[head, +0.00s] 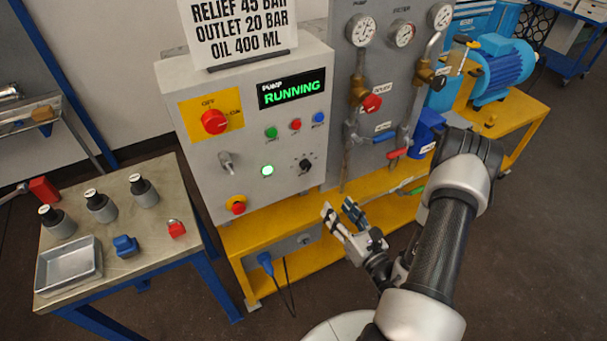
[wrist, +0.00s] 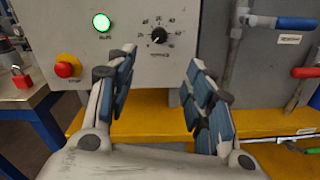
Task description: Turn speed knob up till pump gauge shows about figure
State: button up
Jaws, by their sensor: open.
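The speed knob (head: 305,165) is a small black dial on the lower right of the grey control panel. In the wrist view the knob (wrist: 158,36) has a printed number scale around it and a white pointer aimed to the lower left. My gripper (head: 340,214) is open and empty, below and in front of the panel. In the wrist view my gripper (wrist: 155,80) has its fingers spread, with the knob beyond and above the gap, apart from them. The pump gauge (head: 361,30) is a white dial at the upper left of the gauge board; its reading is too small to tell.
The panel display (head: 291,88) reads PUMP RUNNING and a green lamp (head: 267,170) is lit. A red emergency button (head: 238,205) and a red rotary switch (head: 214,121) sit left of the knob. Pipes and a red valve handle (head: 371,103) stand to the right.

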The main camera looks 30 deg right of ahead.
aim_at(307, 168)
jog(key=w, duration=0.5)
jog(key=w+b, duration=0.1)
jog(key=w, duration=0.5)
jog(key=w+b, duration=0.1)
jog(key=w, duration=0.5)
jog(key=shift+a, duration=0.3)
jog(key=shift+r, duration=0.1)
jog(key=shift+c, duration=0.5)
jog(key=c, duration=1)
jog(key=m, duration=0.5)
jog(key=shift+m, duration=0.3)
jog(key=o, duration=1.1)
